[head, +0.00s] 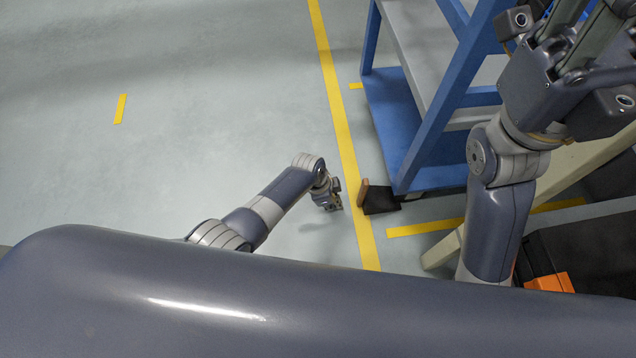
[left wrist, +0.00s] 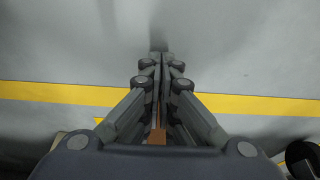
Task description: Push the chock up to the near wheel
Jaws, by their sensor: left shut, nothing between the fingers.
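The chock (head: 383,201) is a dark wedge with a brown end plate (head: 363,192). It lies on the floor at the near corner of the blue cart (head: 392,125), just right of the long yellow line. My left gripper (head: 336,203) is low over the floor, left of that line, shut and empty, with a gap to the brown plate. In the left wrist view its closed fingers (left wrist: 160,62) point up the picture, and a small brown piece (left wrist: 157,137) shows behind them. The near wheel is hidden or too dark to make out. My right gripper (head: 585,45) is raised at top right, its fingertips cut off.
The long yellow floor line (head: 340,120) runs between my left arm and the cart. A shorter yellow strip (head: 425,228) lies right of the chock. A beige leg (head: 440,247), a black box (head: 580,250) and an orange item (head: 550,282) stand lower right. The floor left is clear.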

